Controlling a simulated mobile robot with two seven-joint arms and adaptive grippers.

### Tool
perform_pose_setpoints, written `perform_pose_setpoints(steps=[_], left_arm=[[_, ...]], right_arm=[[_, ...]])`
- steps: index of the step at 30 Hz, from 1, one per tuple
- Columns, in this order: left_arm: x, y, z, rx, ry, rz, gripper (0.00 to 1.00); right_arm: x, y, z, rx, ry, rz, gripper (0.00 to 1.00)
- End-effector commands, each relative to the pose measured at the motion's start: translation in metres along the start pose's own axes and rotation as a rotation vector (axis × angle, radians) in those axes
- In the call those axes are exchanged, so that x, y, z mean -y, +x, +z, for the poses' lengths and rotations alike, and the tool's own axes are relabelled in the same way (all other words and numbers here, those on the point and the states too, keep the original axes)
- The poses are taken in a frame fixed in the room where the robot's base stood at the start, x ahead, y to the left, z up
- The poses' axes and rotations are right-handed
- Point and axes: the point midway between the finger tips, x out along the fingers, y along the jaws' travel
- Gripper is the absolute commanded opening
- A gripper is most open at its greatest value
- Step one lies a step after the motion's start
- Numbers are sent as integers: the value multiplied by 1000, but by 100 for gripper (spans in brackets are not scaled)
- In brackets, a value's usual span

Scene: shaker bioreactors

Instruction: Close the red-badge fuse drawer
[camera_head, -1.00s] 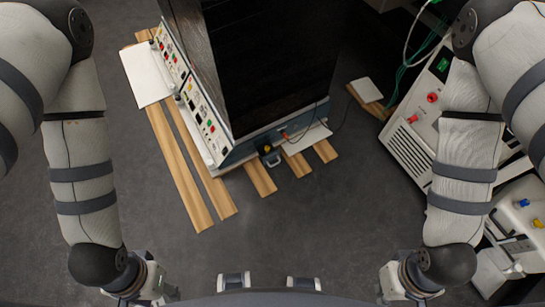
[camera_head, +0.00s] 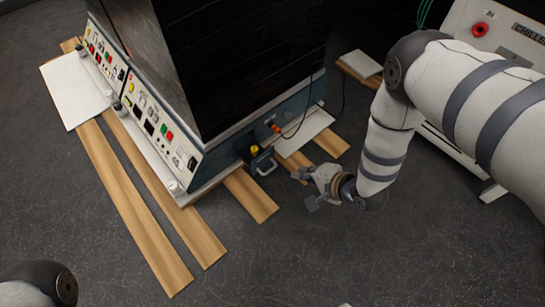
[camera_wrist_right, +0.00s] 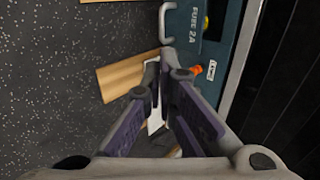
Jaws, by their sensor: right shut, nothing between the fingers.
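The fuse drawer (camera_head: 260,161) is a dark blue box with a pale handle, low on the near corner of the tall black cabinet (camera_head: 250,60). It appears to stick out from the blue panel. In the right wrist view it is marked "FUSE 2A" (camera_wrist_right: 188,30), at the top with its handle to the left. A yellow part shows by it; I cannot make out a red badge. My right gripper (camera_head: 307,190) is shut and empty, to the right of and below the drawer, apart from it. Its fingers (camera_wrist_right: 166,75) point toward the panel. My left gripper is out of view.
An orange connector (camera_head: 276,127) with a dark cable sits just right of the drawer. Wooden slats (camera_head: 250,196) lie under the cabinet and stick out over the floor. A white chiller (camera_head: 500,32) stands at upper right. The dark floor in front is clear.

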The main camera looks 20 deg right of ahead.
Motion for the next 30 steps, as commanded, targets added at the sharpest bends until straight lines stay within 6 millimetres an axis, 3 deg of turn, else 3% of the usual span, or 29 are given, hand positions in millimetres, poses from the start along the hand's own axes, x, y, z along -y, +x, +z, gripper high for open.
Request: perform_pose_setpoints(steps=[12,15,21,30], left_arm=[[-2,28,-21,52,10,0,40],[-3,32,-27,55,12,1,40],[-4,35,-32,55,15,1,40],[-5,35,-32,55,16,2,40]], right_arm=[[-3,87,1,1,-4,4,0],[6,103,1,1,-5,0,0],[23,119,1,0,-3,3,0],[28,121,1,0,-2,5,0]])
